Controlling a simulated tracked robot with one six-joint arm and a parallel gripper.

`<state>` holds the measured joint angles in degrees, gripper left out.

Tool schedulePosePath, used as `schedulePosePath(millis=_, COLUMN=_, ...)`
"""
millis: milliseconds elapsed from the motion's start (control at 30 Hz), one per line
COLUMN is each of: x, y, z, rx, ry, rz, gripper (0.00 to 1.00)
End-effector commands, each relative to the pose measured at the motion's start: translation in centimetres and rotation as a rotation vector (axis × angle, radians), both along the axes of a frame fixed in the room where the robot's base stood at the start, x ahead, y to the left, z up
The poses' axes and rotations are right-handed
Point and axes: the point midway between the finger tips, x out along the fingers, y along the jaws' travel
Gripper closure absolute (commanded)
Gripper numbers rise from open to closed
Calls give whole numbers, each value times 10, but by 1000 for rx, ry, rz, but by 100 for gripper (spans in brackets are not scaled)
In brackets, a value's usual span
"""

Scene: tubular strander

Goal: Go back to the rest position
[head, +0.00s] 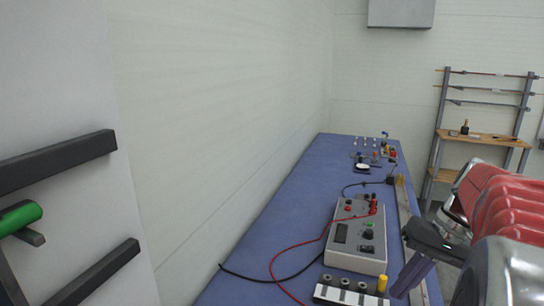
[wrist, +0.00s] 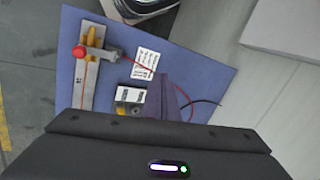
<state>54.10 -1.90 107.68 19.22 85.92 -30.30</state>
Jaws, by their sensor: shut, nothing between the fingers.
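My gripper (head: 403,288) shows at the lower right of the head view, in front of my red and grey arm. It points down over the right edge of a blue-topped bench (head: 285,205). Its fingers are together with nothing between them. In the wrist view the fingers (wrist: 168,97) stand up from the dark gripper body, above the blue surface. They partly cover what lies behind them.
A grey meter box (head: 357,238) with red and black leads stands on the bench. A block with several round holes (head: 350,292) is nearer. The wrist view shows a red-knobbed clamp (wrist: 79,52) and a printed card (wrist: 146,62). A wooden-shelved rack (head: 475,138) stands behind.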

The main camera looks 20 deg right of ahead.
Motion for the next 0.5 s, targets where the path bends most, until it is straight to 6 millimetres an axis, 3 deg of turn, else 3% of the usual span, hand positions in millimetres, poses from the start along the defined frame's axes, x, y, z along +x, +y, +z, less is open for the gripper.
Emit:
schedulePosePath(millis=100, x=9, y=32, z=0, rx=-62, ry=3, rz=40, gripper=100)
schedulePosePath(millis=500, x=18, y=119, z=-6, rx=-256, ry=-49, rz=148, gripper=100)
